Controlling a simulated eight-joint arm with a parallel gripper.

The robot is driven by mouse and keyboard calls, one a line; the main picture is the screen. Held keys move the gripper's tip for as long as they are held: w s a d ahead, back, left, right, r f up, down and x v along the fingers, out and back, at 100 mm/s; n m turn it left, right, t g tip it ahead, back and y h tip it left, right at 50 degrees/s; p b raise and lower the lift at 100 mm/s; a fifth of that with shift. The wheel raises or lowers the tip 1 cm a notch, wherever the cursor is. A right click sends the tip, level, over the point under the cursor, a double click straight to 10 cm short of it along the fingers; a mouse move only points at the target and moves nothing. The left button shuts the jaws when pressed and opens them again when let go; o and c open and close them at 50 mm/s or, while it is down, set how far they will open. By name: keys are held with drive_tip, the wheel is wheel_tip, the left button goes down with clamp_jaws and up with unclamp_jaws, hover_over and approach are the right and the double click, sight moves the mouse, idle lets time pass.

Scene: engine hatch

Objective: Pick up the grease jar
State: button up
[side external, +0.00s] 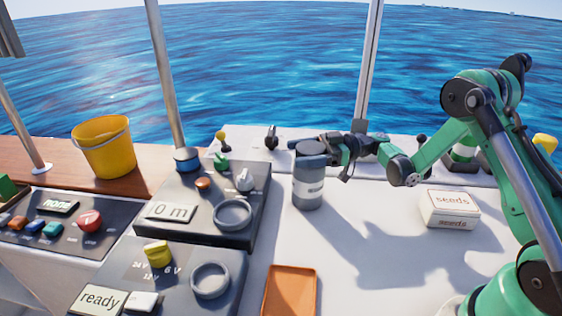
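The jar (308,188) is a grey-blue cylinder with a darker top and a pale label too small to read. I take it to be the grease jar. It is upright on the white deck, or very close to it, just right of the control boxes. My gripper (332,150) reaches in from the right, level with the jar's upper part. Its dark fingers are at or against the jar's right side near the top. The jar and the gripper body hide part of the fingers, so I cannot tell whether they are closed on it.
A control box with a "0 m" display (170,211) stands close left of the jar. An orange tray (290,290) lies in front. A white seeds box (450,208) sits at right. A yellow bucket (104,147) and metal posts are farther left. Small levers (271,137) stand behind.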

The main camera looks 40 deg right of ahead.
clamp_jaws()
drive_tip(key=shift+r, duration=0.15)
